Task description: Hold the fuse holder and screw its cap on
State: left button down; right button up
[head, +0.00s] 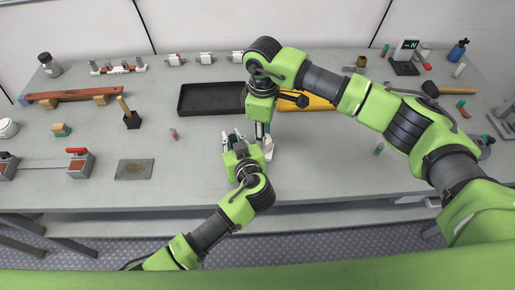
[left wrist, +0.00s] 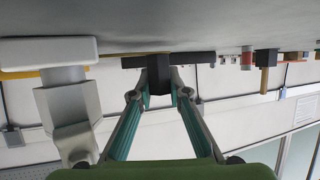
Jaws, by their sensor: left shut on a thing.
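My left gripper (head: 233,138) is low over the table's middle, its fingers pointing away from me. In the left wrist view, which is upside down, its fingers (left wrist: 158,88) close on a small dark piece, which I take to be the fuse holder; its details are hidden. My right gripper (head: 264,132) points down just right of the left one, close to it. Its fingertips are too small and covered to tell whether it is open or shut. A whitish-grey stand (head: 268,150) is beside them and also shows in the left wrist view (left wrist: 68,105). I cannot make out the cap.
A black tray (head: 186,112) and a yellow piece (head: 318,104) lie behind the grippers. A green cylinder (head: 379,149) is to the right. The grey table (head: 310,172) is clear in front.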

jog(key=shift+m, duration=0.5)
jog(key=o, duration=1.3)
jog(key=shift+s, duration=0.1)
jog(key=shift+c, duration=1.4)
jog(key=shift+s, duration=0.1)
